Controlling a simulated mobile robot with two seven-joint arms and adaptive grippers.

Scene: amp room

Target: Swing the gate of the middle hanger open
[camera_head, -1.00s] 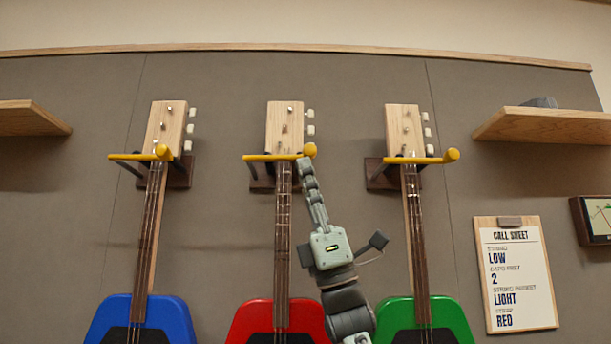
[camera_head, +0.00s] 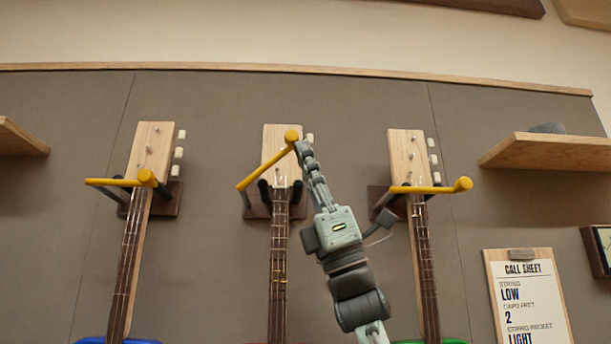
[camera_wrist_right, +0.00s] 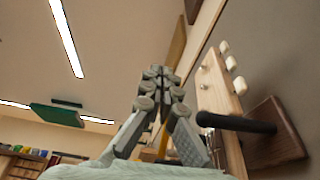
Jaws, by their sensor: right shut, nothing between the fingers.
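The middle hanger (camera_head: 257,211) is a dark block with two dark prongs around the neck of the middle guitar. Its yellow gate (camera_head: 262,164) slants from the left prong up to a round knob (camera_head: 291,136) in front of the headstock, clear of the right prong. My right gripper (camera_head: 303,149) is shut and empty, its fingertips at the knob's right side; contact is unclear. In the right wrist view the shut fingers (camera_wrist_right: 160,82) show with part of the yellow gate (camera_wrist_right: 175,47) behind them and a dark prong (camera_wrist_right: 237,122) to the right. My left gripper is not visible.
The left hanger's gate (camera_head: 117,182) and the right hanger's gate (camera_head: 430,188) lie level across their guitar necks. Wooden shelves stand out at left (camera_head: 20,139) and right (camera_head: 548,150). A call sheet (camera_head: 526,290) hangs at lower right.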

